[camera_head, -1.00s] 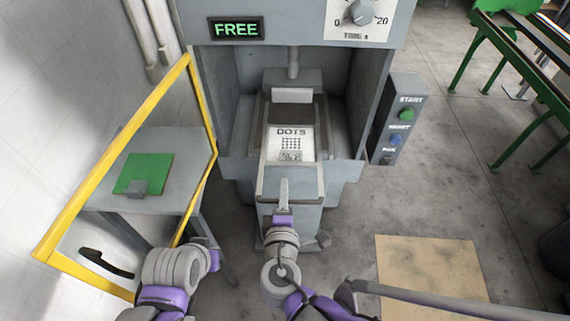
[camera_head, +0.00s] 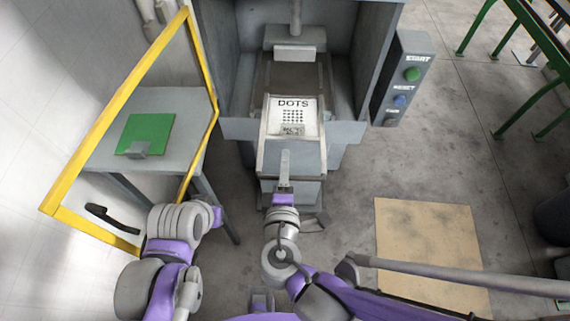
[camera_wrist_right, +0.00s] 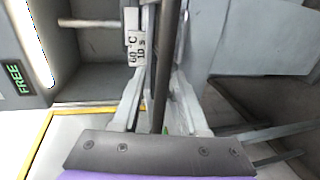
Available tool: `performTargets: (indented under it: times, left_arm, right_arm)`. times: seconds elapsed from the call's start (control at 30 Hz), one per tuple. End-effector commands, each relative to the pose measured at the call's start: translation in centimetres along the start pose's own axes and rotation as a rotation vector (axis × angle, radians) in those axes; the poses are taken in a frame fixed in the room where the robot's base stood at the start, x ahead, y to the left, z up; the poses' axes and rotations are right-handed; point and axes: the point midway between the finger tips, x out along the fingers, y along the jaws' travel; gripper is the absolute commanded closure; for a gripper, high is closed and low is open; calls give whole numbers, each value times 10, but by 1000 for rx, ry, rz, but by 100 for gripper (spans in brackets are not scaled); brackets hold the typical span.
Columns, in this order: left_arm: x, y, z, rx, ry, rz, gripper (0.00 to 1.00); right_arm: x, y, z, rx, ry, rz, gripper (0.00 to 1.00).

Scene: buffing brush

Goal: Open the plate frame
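The plate frame (camera_head: 262,158) is a grey tray sticking out of the front of the machine. A white card marked DOTS (camera_head: 293,117) lies on it, with a dark surface behind. My right gripper (camera_head: 285,182) is at the frame's front end, by a narrow upright grey piece. In the right wrist view, a dark bar (camera_wrist_right: 167,65) of the frame runs between the two fingers of this gripper (camera_wrist_right: 163,112), which look closed on it. My left gripper (camera_head: 214,214) is at the left, away from the frame; its fingers are too small to read.
A yellow-framed guard door (camera_head: 118,102) stands open at the left, before a grey side table (camera_head: 182,125) with a green board (camera_head: 146,133). A control box (camera_head: 402,80) is on the machine's right. A tan board (camera_head: 430,238) lies on the floor at the right.

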Motion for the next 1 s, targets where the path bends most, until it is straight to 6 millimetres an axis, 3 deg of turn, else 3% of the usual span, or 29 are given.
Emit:
performTargets:
  times: [0.33, 0.8, 1.0]
  left_arm:
    - [-1, 0, -1, 0, 1, 0, 100]
    - [-5, 0, -5, 0, 4, 0, 100]
    - [-5, 0, -5, 0, 4, 0, 100]
  right_arm:
    - [-9, 0, -1, 0, 3, 0, 56]
    - [-84, 0, -1, 0, 7, 1, 56]
    - [-102, 0, -1, 0, 4, 0, 56]
